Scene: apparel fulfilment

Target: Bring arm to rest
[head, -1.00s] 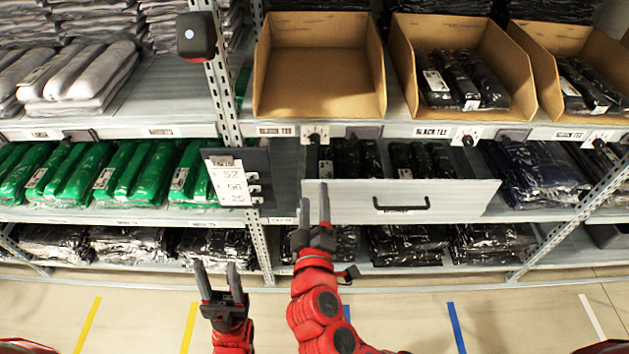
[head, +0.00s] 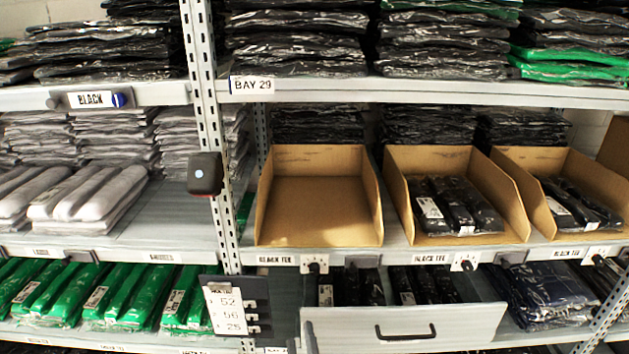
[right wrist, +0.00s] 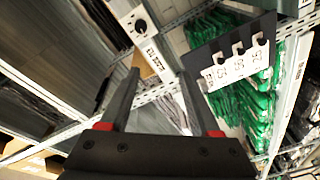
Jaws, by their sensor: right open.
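My right gripper (right wrist: 158,76) is open and empty in the right wrist view, its two dark fingers apart. In the head view only its fingertips (head: 304,340) show at the bottom edge, by the left end of a grey drawer front. The drawer (head: 460,322) is pulled out, has a black handle (head: 405,332) and holds black bagged garments (head: 420,286). My left gripper is out of view.
Three cardboard bins stand on the shelf above: an empty one (head: 320,205) and two with black packs. A hook plate with a number card (head: 228,309) hangs on the upright at left. Green packs (head: 125,293) lie left of it.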

